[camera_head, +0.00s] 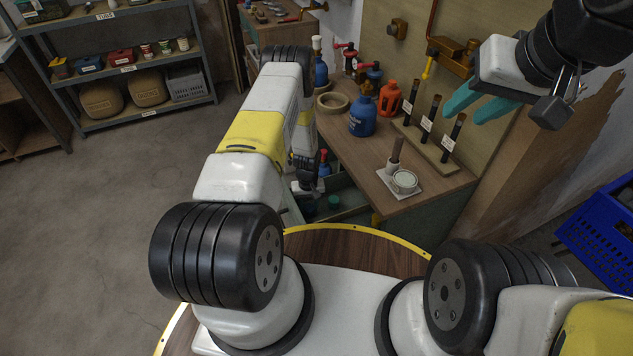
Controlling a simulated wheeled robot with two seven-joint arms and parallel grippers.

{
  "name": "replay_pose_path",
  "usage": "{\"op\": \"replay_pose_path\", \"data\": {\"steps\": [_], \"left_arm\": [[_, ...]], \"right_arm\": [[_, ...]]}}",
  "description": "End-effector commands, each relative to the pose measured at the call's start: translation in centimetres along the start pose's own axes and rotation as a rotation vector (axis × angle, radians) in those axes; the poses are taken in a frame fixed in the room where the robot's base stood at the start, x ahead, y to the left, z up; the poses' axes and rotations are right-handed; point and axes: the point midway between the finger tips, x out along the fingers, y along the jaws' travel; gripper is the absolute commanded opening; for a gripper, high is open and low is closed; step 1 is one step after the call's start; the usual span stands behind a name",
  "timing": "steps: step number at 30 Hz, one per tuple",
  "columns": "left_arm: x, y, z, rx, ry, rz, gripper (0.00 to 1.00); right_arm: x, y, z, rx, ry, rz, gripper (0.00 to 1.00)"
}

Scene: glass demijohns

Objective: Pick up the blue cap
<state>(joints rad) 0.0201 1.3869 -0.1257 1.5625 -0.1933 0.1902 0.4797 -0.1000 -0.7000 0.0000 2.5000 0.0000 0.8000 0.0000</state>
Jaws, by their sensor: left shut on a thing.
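The blue cap cannot be made out for certain. A blue jug (362,119) stands upright on the wooden bench, with a dark top. My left arm reaches over the bench's left end and its forearm hangs down there. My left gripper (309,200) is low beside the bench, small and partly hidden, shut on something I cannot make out. A small blue object with a red top (323,166) shows close beside it. My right gripper (464,115) is raised at the upper right, with its teal fingers apart and nothing seen between them.
A blue crate (600,235) is at right. Shelves (150,108) stand at the back left; floor there is clear.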

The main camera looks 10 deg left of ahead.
Motion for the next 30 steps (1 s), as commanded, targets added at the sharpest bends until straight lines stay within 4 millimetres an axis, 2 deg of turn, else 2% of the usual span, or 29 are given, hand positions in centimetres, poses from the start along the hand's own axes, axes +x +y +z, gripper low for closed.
{"op": "replay_pose_path", "data": {"steps": [5, 8, 18, 21, 25, 30], "left_arm": [[-0.2, 0.0, 0.0, 0.000, 0.001, 0.000, 0.00], [-1.2, 0.1, -0.2, 0.000, 0.003, 0.001, 0.00], [-7.8, 0.1, -0.1, 0.000, 0.003, 0.001, 0.00], [-9.1, 0.0, -0.1, 0.000, 0.002, 0.000, 0.00], [-9.9, 0.0, 0.0, 0.000, 0.001, 0.000, 0.00], [-10.1, 0.0, 0.0, 0.000, 0.000, 0.000, 0.00]], "right_arm": [[0.0, 0.0, 0.0, 0.000, 0.000, 0.000, 0.36], [0.0, 0.0, 0.0, 0.000, 0.000, 0.000, 0.36], [0.0, 0.0, 0.0, 0.000, 0.000, 0.000, 0.36], [0.0, 0.0, 0.0, 0.000, 0.000, 0.000, 0.36], [0.0, 0.0, 0.0, 0.000, 0.000, 0.000, 0.36], [0.0, 0.0, 0.0, 0.000, 0.000, 0.000, 0.36]]}}
